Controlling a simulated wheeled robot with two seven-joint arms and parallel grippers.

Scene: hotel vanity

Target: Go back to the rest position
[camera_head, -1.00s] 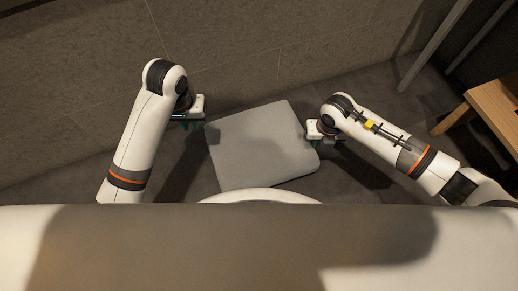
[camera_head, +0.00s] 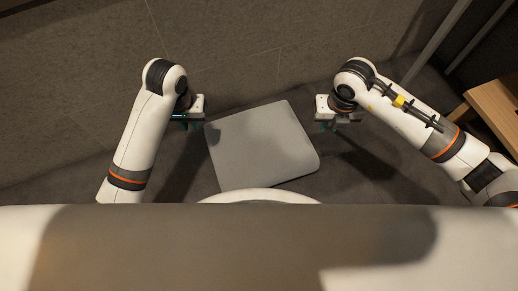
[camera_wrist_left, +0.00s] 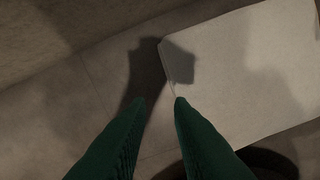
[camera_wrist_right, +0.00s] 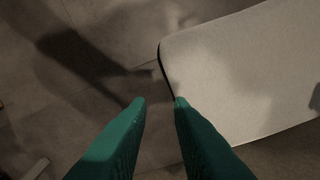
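My left gripper (camera_head: 187,124) hangs beside the left edge of a light grey flat panel (camera_head: 262,150) in the head view. In the left wrist view its green fingers (camera_wrist_left: 158,100) stand apart with nothing between them. My right gripper (camera_head: 332,126) hangs beside the panel's right edge, apart from it. In the right wrist view its green fingers (camera_wrist_right: 160,100) are also apart and empty. The panel's corner shows in the left wrist view (camera_wrist_left: 250,75) and in the right wrist view (camera_wrist_right: 240,80).
A tiled wall (camera_head: 240,50) rises behind. A wooden piece of furniture (camera_head: 492,110) and metal posts (camera_head: 440,42) stand at the right. Dark floor tiles (camera_head: 370,175) lie bare around the panel. A rounded white part of my own body fills the bottom.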

